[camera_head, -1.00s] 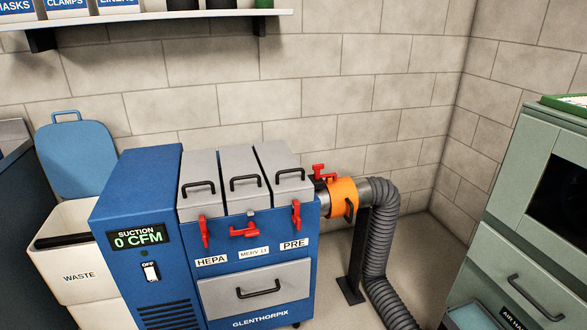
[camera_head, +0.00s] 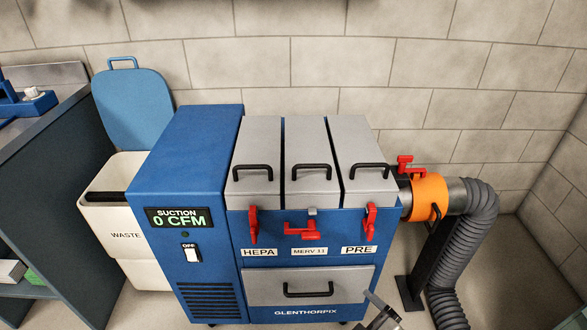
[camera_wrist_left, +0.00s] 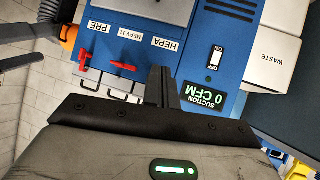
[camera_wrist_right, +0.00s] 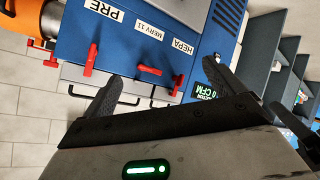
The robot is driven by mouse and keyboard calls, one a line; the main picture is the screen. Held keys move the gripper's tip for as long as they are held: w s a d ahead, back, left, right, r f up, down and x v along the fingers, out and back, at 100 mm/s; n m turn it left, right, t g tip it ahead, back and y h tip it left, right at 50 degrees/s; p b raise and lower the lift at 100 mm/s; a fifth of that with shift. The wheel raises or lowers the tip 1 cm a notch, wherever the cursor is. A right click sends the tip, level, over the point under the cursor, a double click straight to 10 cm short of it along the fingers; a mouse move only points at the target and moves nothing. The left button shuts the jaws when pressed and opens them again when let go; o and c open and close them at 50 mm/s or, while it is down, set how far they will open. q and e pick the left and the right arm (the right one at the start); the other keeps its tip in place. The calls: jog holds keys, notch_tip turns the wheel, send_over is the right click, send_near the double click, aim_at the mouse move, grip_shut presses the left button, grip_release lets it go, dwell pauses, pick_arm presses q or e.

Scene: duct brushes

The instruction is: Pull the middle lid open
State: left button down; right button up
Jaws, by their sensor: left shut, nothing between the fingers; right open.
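The middle lid (camera_head: 307,150) is grey and lies closed between the HEPA lid (camera_head: 258,150) and the PRE lid (camera_head: 358,150). Its black bar handle (camera_head: 311,167) is at the front edge. The red MERV 11 latch (camera_head: 304,232) below it is turned sideways, while the HEPA latch (camera_head: 252,222) and PRE latch (camera_head: 370,221) stand upright. My left gripper (camera_wrist_left: 161,86) is shut and empty, seen against the machine front. My right gripper (camera_wrist_right: 163,88) is open and empty, its fingers apart in front of the lid handles. Contact with a handle is not visible.
The blue machine (camera_head: 190,155) has a grey drawer (camera_head: 330,285) below the labels. An orange collar (camera_head: 430,197) and a grey hose (camera_head: 478,215) are at its right. A waste bin (camera_head: 125,215) with a raised blue lid stands left. The wall is close behind.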

jog(key=w+a+r+n+t+h+b, duration=0.1)
jog(key=w+a+r+n+t+b, duration=0.15)
jog(key=w+n, duration=0.65)
jog(key=n+t+h+b, duration=0.2)
jog(key=n+t, duration=0.3)
jog(key=n, duration=1.2)
send_near(312, 168)
jog(key=shift+g, duration=0.25)
jog(key=w+b, duration=0.2)
jog(key=w, duration=0.7)
jog(key=shift+r+b, duration=0.15)
jog(key=shift+b, duration=0.2)
pick_arm(q)
jog(key=shift+s+d+f+t, duration=0.1)
jog(key=shift+d+f+t, duration=0.15)
jog(key=shift+f, duration=0.4)
jog(key=shift+s+d+f+t, duration=0.1)
jog(key=shift+d+f+t, duration=0.15)
jog(key=shift+f, duration=0.35)
